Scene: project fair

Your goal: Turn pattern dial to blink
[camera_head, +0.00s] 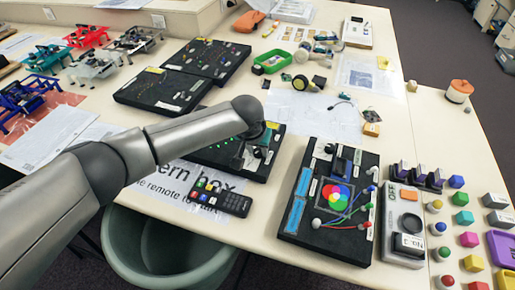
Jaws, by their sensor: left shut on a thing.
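A black pattern box (215,157) lies near the table's front edge, with a row of lit green lights near its back. A paper sign (178,184) in front of it reads partly "ern box". My left arm comes in from the left and reaches over the box. My left gripper (250,158) points down at the right part of the box and is shut on what appears to be the pattern dial. The gripper and wrist hide the dial, so its setting cannot be read. My right gripper is not in view.
A black remote (220,197) lies in front of the box. A board with a coloured-circle picture and wires (308,218) stands to the right, beside a grey OFF switch box (405,222). Two black panels (210,60) lie behind. A green bin (165,250) stands below the table edge.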

